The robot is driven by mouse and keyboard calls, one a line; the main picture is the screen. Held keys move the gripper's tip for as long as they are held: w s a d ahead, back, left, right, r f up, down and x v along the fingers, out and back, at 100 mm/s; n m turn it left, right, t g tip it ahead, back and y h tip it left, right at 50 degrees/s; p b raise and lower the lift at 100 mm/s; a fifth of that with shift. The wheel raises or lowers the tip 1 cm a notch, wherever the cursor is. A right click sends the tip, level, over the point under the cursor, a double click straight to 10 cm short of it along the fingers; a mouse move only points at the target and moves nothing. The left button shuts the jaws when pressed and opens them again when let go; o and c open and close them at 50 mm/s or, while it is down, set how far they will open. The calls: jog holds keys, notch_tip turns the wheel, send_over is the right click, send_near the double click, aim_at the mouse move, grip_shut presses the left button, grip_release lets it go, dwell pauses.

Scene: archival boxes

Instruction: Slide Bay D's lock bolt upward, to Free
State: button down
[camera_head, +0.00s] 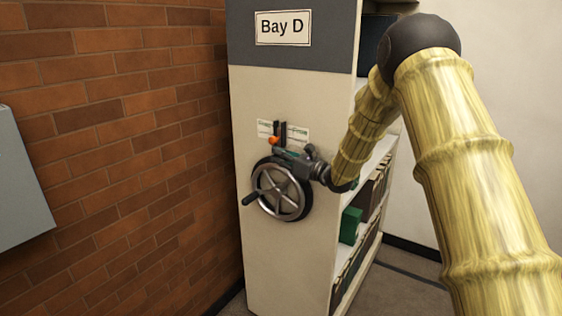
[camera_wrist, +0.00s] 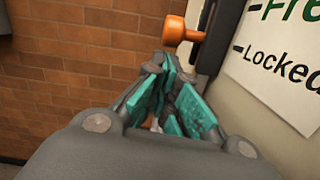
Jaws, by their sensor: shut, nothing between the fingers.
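The lock bolt's orange knob (camera_head: 273,140) sits on a dark vertical slide (camera_head: 280,130) on the end panel of Bay D. In the wrist view the knob (camera_wrist: 180,33) sticks out to the left, about level with the Locked mark on the white label (camera_wrist: 275,60); Free is written above. My gripper (camera_head: 281,154) is shut and empty, with teal finger pads. Its fingertips (camera_wrist: 168,62) are just below the knob in the wrist view. Whether they touch it, I cannot tell.
A spoked handwheel (camera_head: 281,190) with a dark handle is right below my gripper. A brick wall (camera_head: 120,130) stands to the left, with a grey panel (camera_head: 20,180) on it. Open shelves with boxes (camera_head: 350,225) are around the panel's right edge.

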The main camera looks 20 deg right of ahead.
aim_at(275, 143)
jog(key=shift+w, duration=0.1)
jog(key=shift+r, duration=0.2)
jog(key=shift+r+b, duration=0.8)
jog(key=shift+r, duration=1.05)
